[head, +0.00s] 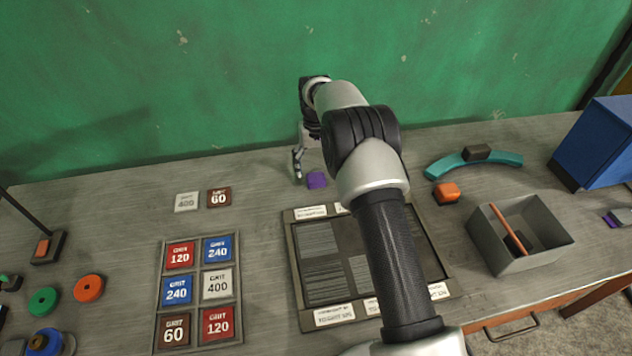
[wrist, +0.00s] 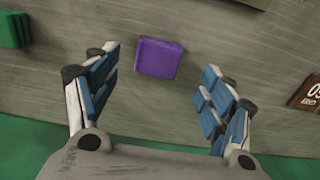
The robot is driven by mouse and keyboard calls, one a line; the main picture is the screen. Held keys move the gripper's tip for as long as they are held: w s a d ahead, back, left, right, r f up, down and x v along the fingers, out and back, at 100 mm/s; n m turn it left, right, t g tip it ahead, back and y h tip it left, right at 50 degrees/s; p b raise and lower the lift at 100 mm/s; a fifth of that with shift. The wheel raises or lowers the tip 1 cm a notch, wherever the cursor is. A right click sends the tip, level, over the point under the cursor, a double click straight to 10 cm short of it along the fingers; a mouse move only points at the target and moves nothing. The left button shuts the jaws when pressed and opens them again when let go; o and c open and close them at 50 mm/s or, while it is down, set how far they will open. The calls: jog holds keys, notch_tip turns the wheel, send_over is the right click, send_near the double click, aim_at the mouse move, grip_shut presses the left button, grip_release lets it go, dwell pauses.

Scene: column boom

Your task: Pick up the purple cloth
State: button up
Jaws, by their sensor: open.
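The purple cloth (head: 316,180) is a small, folded, square pad lying on the grey workbench, just behind the dark framed board. In the wrist view the purple cloth (wrist: 158,58) lies ahead of and roughly between my open fingers, slightly nearer the left one. My gripper (head: 298,165) hangs low near the wall, just left of the cloth in the head view. In the wrist view my gripper (wrist: 163,85) is spread wide and empty, with neither finger touching the cloth. My arm hides part of the bench to the right.
The framed board (head: 292,262) lies in front of the cloth. Grit tiles (head: 187,202) lie to the left. A teal curved piece (head: 446,166), an orange block (head: 446,193) and an open grey box (head: 500,255) stand right. The green wall (head: 200,80) rises close behind.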

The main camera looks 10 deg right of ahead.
aim_at(316, 176)
jog(key=f+b, duration=0.1)
jog(key=f, duration=0.4)
jog(key=shift+w+d+b, duration=0.1)
jog(key=shift+w+b, duration=0.1)
jog(key=shift+b, duration=0.2)
jog(key=c, duration=1.2)
jog(key=shift+o, duration=0.2)
jog(key=shift+r, duration=0.1)
